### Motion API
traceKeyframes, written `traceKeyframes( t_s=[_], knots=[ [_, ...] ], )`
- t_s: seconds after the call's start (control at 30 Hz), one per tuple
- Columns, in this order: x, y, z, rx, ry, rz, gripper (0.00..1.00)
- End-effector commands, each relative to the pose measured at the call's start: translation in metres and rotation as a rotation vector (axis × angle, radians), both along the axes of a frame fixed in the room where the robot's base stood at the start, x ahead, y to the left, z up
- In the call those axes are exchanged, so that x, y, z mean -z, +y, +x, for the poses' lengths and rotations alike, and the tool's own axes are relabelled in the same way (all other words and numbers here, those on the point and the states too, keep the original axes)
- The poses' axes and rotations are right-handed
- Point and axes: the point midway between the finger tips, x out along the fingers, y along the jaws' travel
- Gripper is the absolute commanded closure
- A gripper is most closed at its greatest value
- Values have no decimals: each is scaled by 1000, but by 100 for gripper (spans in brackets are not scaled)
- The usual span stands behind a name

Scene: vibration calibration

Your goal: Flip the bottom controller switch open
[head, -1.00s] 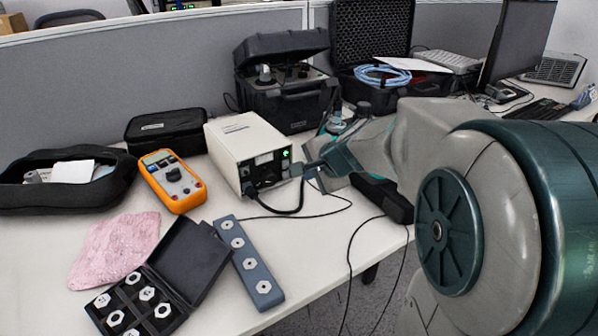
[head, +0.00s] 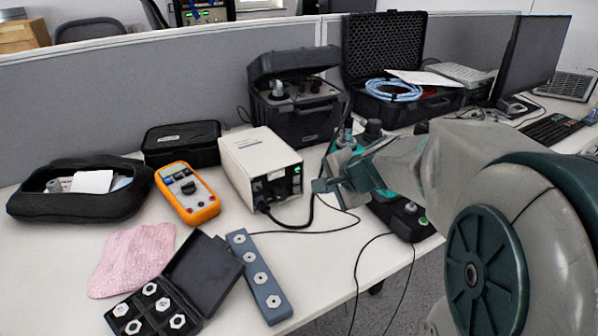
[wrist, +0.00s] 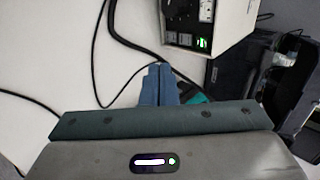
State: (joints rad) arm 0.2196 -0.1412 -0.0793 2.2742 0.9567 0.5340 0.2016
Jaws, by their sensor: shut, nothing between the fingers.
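A white box-shaped controller (head: 252,150) stands on the table, with dials and sockets on its front panel. A green-lit switch (head: 296,170) is at the panel's right side; it also shows in the wrist view (wrist: 203,43). I cannot make out separate switches or their positions. My gripper (head: 317,186) is just right of and in front of the panel, apart from it. In the wrist view its blue fingers (wrist: 158,68) are together, empty, and point toward the panel with a gap between.
A black cable (head: 300,224) loops from the panel beside my gripper. A black unit with a green button (head: 409,216) lies to the right, partly behind my arm.

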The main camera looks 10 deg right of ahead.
Motion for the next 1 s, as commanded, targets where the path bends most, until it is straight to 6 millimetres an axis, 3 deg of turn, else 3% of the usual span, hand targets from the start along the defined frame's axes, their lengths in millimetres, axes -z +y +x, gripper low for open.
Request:
traceKeyframes(
  t_s=[0.07,1.0],
  knots=[
    [-7,-1,0,2,9,4,100],
    [15,-4,-5,14,33,-13,100]
  ],
)
